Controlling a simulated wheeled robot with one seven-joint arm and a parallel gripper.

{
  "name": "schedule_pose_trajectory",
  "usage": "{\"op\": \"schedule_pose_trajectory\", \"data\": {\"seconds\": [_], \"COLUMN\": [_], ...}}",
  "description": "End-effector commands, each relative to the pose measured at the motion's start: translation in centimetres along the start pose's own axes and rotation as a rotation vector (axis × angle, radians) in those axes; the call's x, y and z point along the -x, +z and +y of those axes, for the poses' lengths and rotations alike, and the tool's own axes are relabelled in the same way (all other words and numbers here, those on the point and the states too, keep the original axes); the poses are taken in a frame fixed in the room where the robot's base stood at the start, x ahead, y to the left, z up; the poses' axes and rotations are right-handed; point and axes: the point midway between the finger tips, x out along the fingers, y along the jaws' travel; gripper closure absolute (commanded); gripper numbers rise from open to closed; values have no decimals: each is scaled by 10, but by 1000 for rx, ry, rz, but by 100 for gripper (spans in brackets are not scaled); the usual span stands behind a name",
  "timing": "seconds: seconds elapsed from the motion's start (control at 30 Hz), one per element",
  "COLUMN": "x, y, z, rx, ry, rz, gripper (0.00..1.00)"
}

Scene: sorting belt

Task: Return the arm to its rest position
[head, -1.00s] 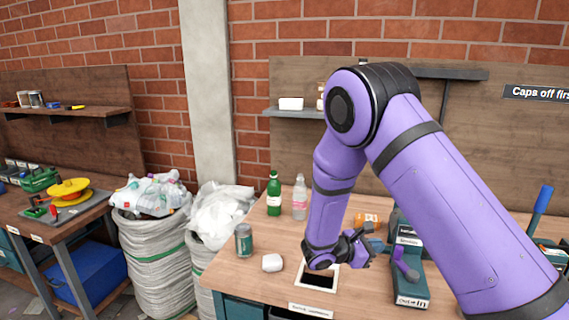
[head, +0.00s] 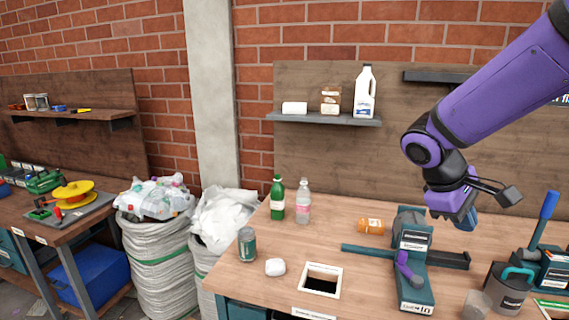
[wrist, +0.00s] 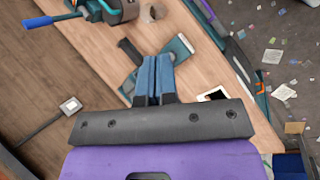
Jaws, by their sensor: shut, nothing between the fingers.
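My purple arm reaches in from the upper right in the head view. My gripper (head: 464,218) hangs above the right part of the bench, over the teal machine (head: 415,275) with the purple lever. In the wrist view my gripper (wrist: 154,62) has its two blue fingers together with nothing between them. Part of the machine shows past the fingers in the wrist view.
A framed square opening (head: 322,280) is at the front. A grey canister (head: 507,289) stands right.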

Motion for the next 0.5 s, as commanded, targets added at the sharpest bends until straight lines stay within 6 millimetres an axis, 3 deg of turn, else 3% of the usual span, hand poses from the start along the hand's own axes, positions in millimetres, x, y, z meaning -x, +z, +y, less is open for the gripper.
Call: {"op": "schedule_pose_trajectory", "data": {"seconds": [0.1, 0.5], "x": [14, 53], "y": [27, 100], "z": [-5, -37], "rx": [-106, -429], "ry": [-67, -268], "rz": [86, 379], "gripper": [100, 100]}}
